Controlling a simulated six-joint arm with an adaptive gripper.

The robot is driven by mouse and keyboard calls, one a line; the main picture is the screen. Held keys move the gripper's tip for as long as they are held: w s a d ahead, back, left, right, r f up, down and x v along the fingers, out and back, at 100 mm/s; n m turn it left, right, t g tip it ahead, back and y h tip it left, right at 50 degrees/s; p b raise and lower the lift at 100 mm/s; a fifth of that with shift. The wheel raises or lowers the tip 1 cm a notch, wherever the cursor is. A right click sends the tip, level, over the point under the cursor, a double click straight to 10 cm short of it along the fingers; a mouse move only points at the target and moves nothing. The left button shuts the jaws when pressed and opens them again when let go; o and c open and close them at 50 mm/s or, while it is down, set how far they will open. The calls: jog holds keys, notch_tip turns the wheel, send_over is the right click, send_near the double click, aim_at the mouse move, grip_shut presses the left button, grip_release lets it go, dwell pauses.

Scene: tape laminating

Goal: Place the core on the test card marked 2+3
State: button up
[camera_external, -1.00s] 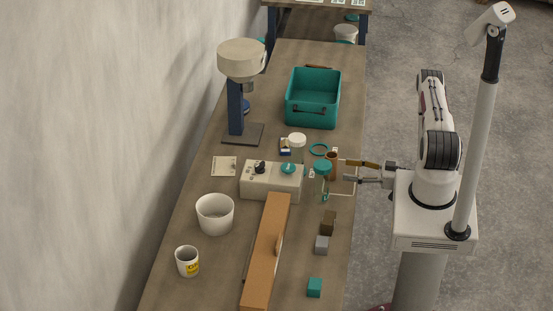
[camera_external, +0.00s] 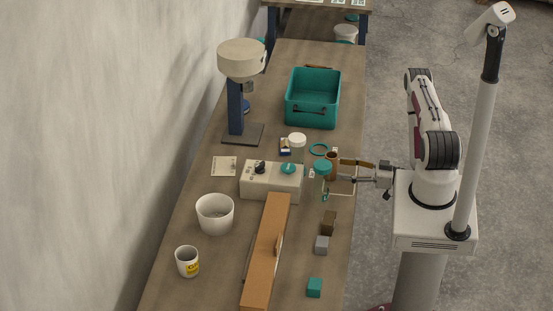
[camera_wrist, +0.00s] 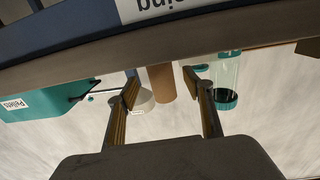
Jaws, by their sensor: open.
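The core, a brown cardboard tube (camera_external: 332,158), stands near the right edge of the bench. In the wrist view the core (camera_wrist: 160,80) appears between my two finger pads, with gaps on both sides. My gripper (camera_external: 350,178) is open and empty at the bench's right edge, reaching in from the right. It also shows open in the wrist view (camera_wrist: 162,88). A pale card (camera_external: 223,166) with small print lies left of the control box; I cannot read its marking.
A teal-lidded clear jar (camera_external: 322,170) stands close to the core and gripper. Small blocks (camera_external: 322,245) lie in front.

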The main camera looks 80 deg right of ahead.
aim_at(332, 158)
jog(key=shift+w, duration=0.35)
dwell(0.3)
jog(key=shift+w+d+r, duration=0.1)
jog(key=shift+w+r, duration=0.05)
jog(key=shift+w, duration=2.35)
jog(key=c, duration=1.2)
jog(key=shift+r, duration=0.1)
jog(key=shift+r, duration=1.55)
jog(key=shift+s+r, duration=0.1)
jog(key=shift+s, duration=0.05)
jog(key=s, duration=1.7)
jog(key=shift+s+a, duration=0.3)
jog(key=shift+a, duration=0.1)
